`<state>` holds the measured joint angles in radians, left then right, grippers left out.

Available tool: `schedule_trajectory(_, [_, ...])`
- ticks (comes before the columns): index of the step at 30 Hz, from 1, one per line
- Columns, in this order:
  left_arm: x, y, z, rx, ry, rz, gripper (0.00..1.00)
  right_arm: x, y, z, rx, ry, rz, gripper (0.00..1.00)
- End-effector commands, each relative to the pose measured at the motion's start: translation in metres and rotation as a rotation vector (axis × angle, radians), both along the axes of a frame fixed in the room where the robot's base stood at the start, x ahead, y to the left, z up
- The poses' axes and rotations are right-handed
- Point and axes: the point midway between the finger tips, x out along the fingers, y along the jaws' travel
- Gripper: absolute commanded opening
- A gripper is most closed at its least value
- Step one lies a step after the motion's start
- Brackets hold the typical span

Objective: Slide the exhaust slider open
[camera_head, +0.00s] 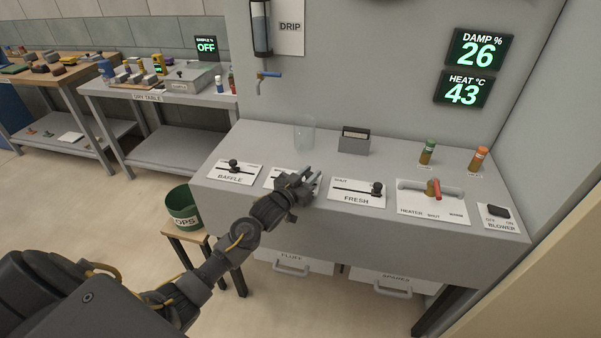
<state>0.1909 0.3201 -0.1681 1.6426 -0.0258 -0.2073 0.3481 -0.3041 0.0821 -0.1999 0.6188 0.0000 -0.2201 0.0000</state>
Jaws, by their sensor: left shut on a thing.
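My left gripper (309,179) reaches in from the lower left to the console. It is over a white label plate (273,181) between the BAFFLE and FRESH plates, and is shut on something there. The plate's lettering is mostly covered, so I cannot read its name; by its place it looks like the exhaust slider. Its knob and slot are hidden behind the gripper. The BAFFLE slider knob (233,164) stands about mid-slot to the left. The FRESH slider knob (376,188) stands at the right end of its slot. My right gripper is not in view.
A clear glass (304,136) and a grey holder (355,141) stand behind the gripper. A red heater lever (435,190), a blower switch (498,211) and two small bottles are at right. A green bucket (182,208) on a stool stands below left. Displays (475,53) read damp 26, heat 43.

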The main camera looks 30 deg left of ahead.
Motion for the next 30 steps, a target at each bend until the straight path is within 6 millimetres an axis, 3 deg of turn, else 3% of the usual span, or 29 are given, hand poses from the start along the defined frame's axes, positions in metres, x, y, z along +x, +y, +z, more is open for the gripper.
schedule_trajectory(4, [-0.001,0.001,-0.001,0.000,0.002,0.002,0.00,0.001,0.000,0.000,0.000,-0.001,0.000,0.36])
schedule_trajectory(5, [-0.001,0.001,-0.001,0.000,0.002,0.002,0.26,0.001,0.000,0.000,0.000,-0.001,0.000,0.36])
schedule_trajectory(9, [-0.001,0.002,-0.001,0.000,0.002,0.002,0.44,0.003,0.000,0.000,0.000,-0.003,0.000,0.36])
schedule_trajectory(20, [-0.005,0.002,-0.001,0.000,0.001,0.002,0.45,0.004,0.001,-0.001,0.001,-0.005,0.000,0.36])
schedule_trajectory(30, [-0.065,0.010,-0.003,0.001,0.002,0.002,0.45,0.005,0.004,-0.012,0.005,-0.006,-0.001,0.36])
